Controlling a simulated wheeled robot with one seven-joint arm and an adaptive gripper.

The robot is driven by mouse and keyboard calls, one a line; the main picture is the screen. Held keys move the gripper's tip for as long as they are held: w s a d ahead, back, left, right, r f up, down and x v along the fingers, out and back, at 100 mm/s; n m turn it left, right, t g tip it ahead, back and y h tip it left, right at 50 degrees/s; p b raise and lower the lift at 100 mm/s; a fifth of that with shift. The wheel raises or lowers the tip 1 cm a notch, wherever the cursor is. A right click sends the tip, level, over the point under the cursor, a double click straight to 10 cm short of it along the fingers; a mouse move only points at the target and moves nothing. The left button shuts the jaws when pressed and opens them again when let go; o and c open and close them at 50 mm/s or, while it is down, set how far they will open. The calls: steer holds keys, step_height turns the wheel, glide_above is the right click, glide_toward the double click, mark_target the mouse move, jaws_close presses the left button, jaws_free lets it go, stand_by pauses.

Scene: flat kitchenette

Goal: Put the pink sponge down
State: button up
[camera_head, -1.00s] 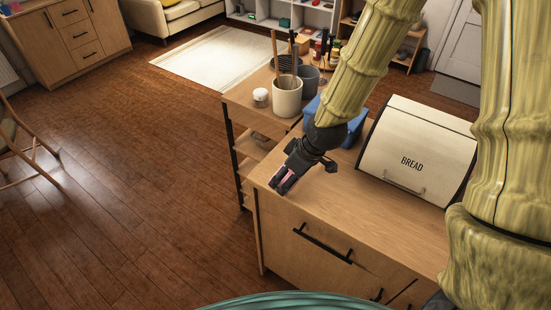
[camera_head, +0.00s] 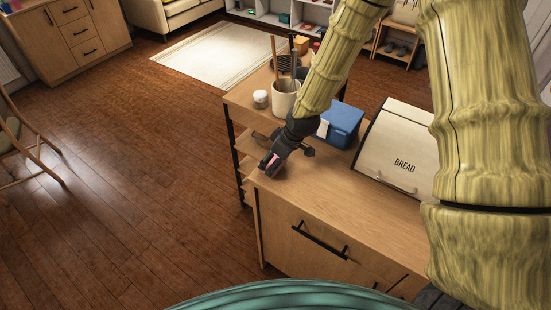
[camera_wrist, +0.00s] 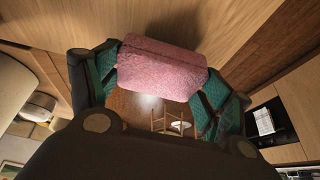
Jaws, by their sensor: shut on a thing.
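The pink sponge (camera_wrist: 160,72) is held between the two fingers of my gripper (camera_wrist: 160,90) in the wrist view. In the head view my gripper (camera_head: 270,164) is low over the left end of the wooden counter (camera_head: 330,205), near its edge. Only a small pink part of the sponge (camera_head: 273,160) shows there between the dark fingers. In the wrist view the wooden surface lies close beyond the sponge. I cannot tell whether the sponge touches it.
A cream bread box (camera_head: 396,152) stands on the counter to the right. A blue box (camera_head: 341,124) is behind my gripper. A utensil crock (camera_head: 285,98) and a small white jar (camera_head: 260,98) stand on the shelf unit behind. The counter's front is clear.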

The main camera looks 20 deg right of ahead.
steer(key=shift+f, duration=0.6)
steer(key=shift+f, duration=0.2)
steer(key=o, duration=0.9)
steer(key=shift+r, duration=0.3)
steer(key=b+v, duration=0.4)
steer(key=v, duration=0.7)
steer(key=shift+s+r, duration=0.25)
steer(key=shift+r, duration=0.1)
steer(key=shift+d, duration=0.1)
steer(key=shift+r, duration=0.1)
